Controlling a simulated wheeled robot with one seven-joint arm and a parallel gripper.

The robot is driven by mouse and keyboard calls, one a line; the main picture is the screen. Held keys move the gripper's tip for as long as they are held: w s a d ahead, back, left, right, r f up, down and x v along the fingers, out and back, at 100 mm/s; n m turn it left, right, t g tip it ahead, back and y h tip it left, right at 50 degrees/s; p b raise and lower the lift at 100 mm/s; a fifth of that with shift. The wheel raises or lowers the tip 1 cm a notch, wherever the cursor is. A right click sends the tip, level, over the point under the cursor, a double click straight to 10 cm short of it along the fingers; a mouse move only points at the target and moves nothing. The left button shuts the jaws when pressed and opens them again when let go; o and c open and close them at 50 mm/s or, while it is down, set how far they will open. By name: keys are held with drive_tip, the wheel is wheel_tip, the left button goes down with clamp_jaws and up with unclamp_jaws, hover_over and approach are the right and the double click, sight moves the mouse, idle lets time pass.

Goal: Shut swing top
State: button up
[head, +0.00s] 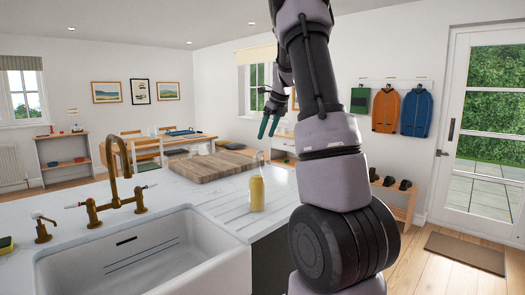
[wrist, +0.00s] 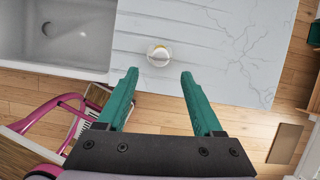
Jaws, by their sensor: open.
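A yellow bottle (head: 257,193) stands upright on the white worktop, near its front edge and right of the sink. A pale, narrow top shows above its yellow body; whether the swing top is open or shut is too small to tell. In the wrist view the bottle (wrist: 158,55) shows from above as a small round shape with a white top, beyond the fingertips. My gripper (head: 269,127) has green fingers and hangs in the air above the bottle in the head view. Its jaws (wrist: 160,74) are apart with nothing between them.
A white sink (head: 150,262) with a brass tap (head: 120,190) lies left of the bottle. A wooden board (head: 208,166) lies behind it on the worktop (head: 80,231). The worktop ends just right of the bottle, with wooden floor beyond.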

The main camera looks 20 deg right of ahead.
sight(260, 152)
drive_tip(key=x, duration=0.8)
drive_tip(key=shift+d, duration=0.15)
drive_tip(key=shift+c, duration=0.3)
clamp_jaws()
